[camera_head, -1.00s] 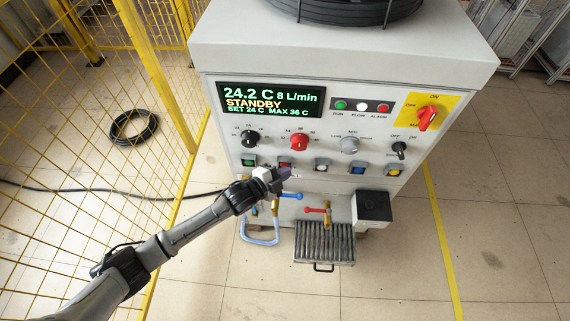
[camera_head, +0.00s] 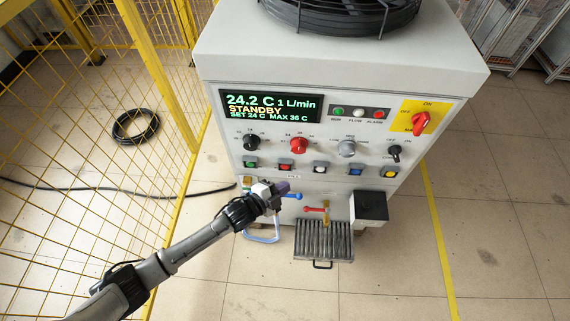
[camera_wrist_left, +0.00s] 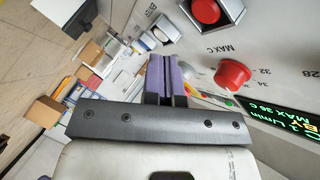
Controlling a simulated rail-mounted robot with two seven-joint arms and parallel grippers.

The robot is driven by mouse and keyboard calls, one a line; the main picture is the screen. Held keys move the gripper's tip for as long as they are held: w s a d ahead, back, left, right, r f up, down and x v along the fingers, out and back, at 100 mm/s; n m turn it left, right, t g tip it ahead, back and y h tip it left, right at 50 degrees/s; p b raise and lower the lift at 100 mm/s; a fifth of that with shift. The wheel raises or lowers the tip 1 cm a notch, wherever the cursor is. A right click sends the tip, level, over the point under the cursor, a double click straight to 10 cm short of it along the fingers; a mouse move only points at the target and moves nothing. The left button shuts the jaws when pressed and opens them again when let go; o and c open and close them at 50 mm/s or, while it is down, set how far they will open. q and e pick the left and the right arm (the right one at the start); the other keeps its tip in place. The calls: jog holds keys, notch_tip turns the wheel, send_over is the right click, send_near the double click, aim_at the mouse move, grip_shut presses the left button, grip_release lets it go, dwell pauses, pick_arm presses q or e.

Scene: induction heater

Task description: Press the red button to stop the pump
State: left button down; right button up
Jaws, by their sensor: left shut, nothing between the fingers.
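The red button (camera_head: 285,167) sits in the row of square buttons on the front of the grey machine, between a green and a white one. It also shows at the top of the left wrist view (camera_wrist_left: 207,11). My left gripper (camera_head: 283,187) has purple fingers pressed together with nothing between them. Its tips are just below the red button in the head view and apart from it. In the left wrist view the shut fingers (camera_wrist_left: 163,80) point toward the panel, with the red button up and right of them. My right gripper is not in view.
The display (camera_head: 270,106) reads 24.2 C, 1 L/min and STANDBY. A red knob (camera_head: 299,145) is above the buttons. A blue-handled valve (camera_head: 292,196) and a red-handled valve (camera_head: 316,210) are below. A yellow mesh fence (camera_head: 95,150) stands left.

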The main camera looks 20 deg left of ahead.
pick_arm(q)
jog(key=shift+s+d, duration=0.15)
jog(key=shift+s, duration=0.5)
jog(key=shift+p, duration=0.35)
jog(key=s+d+p, duration=0.3)
jog(key=s+p, duration=0.2)
jog(key=s, duration=0.5)
jog(key=shift+s, duration=0.25)
jog(key=shift+d, duration=0.1)
dwell(0.3)
